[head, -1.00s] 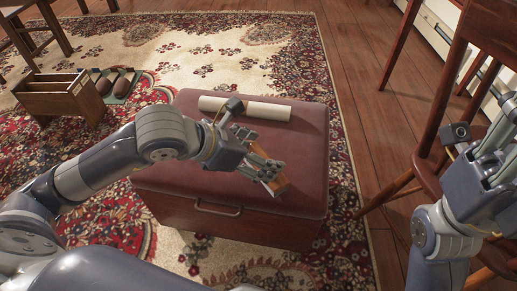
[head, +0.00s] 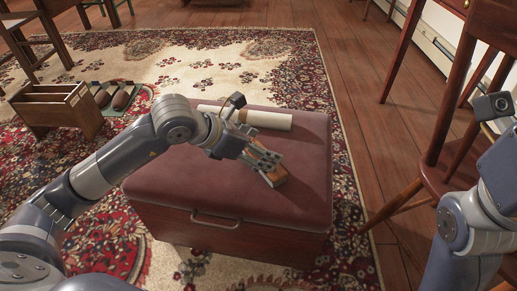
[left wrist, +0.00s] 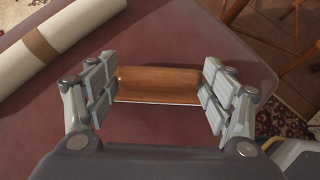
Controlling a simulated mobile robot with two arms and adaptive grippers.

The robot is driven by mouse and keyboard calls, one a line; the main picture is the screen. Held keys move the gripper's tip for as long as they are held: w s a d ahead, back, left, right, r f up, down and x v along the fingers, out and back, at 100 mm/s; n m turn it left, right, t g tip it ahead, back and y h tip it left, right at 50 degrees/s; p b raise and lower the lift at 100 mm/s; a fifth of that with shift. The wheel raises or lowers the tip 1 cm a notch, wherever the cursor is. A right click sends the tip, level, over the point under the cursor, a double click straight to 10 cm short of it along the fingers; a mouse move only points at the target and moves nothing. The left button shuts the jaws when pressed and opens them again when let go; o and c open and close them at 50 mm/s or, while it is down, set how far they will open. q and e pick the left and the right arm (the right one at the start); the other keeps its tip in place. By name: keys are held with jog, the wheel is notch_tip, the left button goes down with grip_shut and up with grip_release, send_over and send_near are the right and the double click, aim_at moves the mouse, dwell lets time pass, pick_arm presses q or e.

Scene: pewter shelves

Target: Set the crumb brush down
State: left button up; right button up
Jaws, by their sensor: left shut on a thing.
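The crumb brush (head: 277,177) has a brown wooden body. My left gripper (head: 264,164) is shut on it, over the right part of the maroon padded top of a storage stool (head: 170,185). In the left wrist view the brush (left wrist: 158,84) lies crosswise between the two finger pads, with the maroon top below it. Whether the brush touches the top is hard to tell. My right arm stands at the right edge of the head view, its fingers cut off by the frame.
A cream roll with a tan band (head: 262,119) lies along the stool's back edge. A wooden divided box (head: 55,120) and brown shoes (head: 118,98) sit on the patterned rug at left. A wooden chair (head: 460,90) stands at right. The stool's front left is clear.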

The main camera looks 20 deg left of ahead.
pick_arm(q)
jog(key=shift+f, duration=0.2)
jog(key=o, duration=0.9)
jog(key=shift+o, duration=0.2)
jog(key=shift+r, duration=0.1)
